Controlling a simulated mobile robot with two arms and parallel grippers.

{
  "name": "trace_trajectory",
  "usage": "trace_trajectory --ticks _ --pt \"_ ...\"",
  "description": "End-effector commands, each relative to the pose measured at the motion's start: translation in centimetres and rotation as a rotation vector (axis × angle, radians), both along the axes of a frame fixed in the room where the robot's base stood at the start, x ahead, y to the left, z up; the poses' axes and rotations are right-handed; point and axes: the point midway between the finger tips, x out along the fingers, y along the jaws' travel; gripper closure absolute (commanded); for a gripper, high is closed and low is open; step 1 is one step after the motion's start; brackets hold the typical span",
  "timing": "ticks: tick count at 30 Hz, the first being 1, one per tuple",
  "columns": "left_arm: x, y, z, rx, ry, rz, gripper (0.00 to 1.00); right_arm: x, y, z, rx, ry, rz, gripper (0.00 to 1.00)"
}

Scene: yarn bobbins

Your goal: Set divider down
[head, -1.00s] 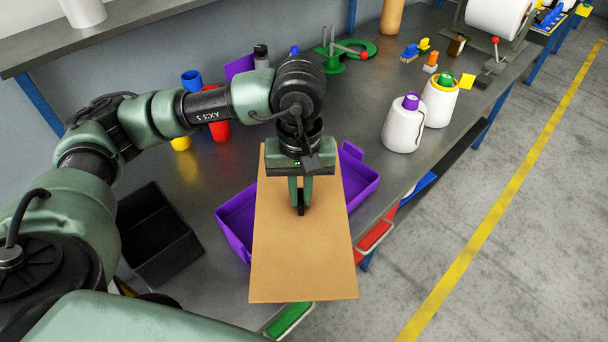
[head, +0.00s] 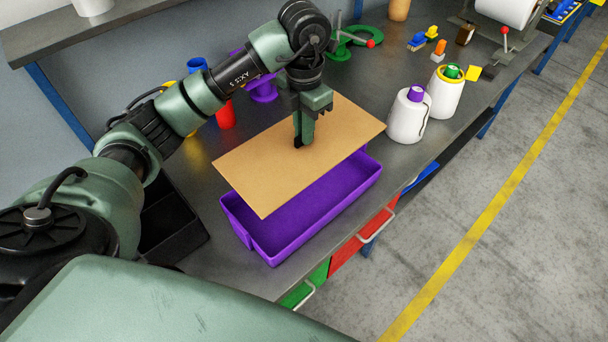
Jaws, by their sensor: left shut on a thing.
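The divider (head: 260,165) is a flat, tan cardboard sheet. My left gripper (head: 300,145) is shut on it near its middle. The sheet is over the back part of the purple bin (head: 318,212) and reaches past it toward the back and both sides. Whether it touches the bin or the bench cannot be told. The front part of the bin is uncovered and looks empty. My right gripper is not in view.
A black bin (head: 180,232) stands left of the purple bin. White bobbins with a purple (head: 408,118) and a green top (head: 443,92) stand to the right. A red cup (head: 225,116) and purple item (head: 263,90) are behind. Bench (head: 385,170) shows between bin and bobbins.

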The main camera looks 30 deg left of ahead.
Motion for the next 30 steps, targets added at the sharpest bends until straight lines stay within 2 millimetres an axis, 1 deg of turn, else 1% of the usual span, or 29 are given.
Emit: trace_trajectory --ticks 5,12,15,18,25,30 --pt "-0.2 0.0 -3.4 0.0 0.009 0.014 1.0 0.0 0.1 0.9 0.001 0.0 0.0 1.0" --pt "-0.2 0.0 -9.9 0.0 0.009 0.011 1.0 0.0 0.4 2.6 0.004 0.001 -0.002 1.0" --pt "-0.2 0.0 -12.3 -0.001 0.007 0.011 1.0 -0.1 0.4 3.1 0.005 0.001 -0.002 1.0" --pt "-0.1 0.0 -14.1 -0.001 0.004 0.01 1.0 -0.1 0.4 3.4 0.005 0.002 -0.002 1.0" --pt "-0.1 0.0 -16.2 -0.001 0.003 0.01 1.0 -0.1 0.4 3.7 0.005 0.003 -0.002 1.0" --pt "-0.1 0.0 -18.8 -0.001 0.004 0.01 1.0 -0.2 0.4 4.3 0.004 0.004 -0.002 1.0"
